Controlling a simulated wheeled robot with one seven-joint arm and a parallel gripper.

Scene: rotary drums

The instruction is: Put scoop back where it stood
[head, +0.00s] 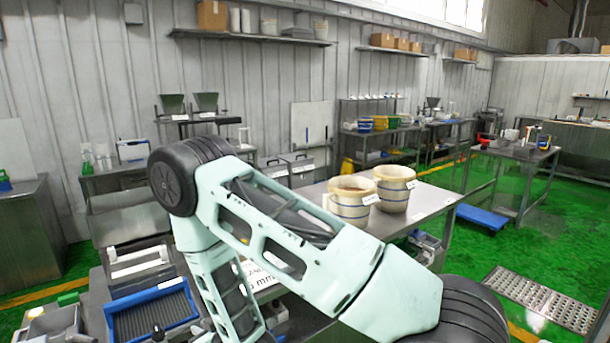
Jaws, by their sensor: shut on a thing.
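My arm crosses the middle of the head view, and its lower end runs out of the bottom of the picture. My gripper is out of view, so I cannot see its fingers or what they hold. I cannot make out the scoop anywhere in this view. Two cream drums with blue bands stand side by side on a metal table (430,207). The nearer drum (350,205) seems to hold brownish material. The other drum (395,190) stands just behind it to the right. My arm hides part of the table.
A blue tray with a dark ribbed inside (150,312) lies at the lower left, beside grey bins (50,325). A blue platform (482,217) and a perforated metal plate (540,298) lie on the green floor at right. A further bench (515,150) stands beyond open floor.

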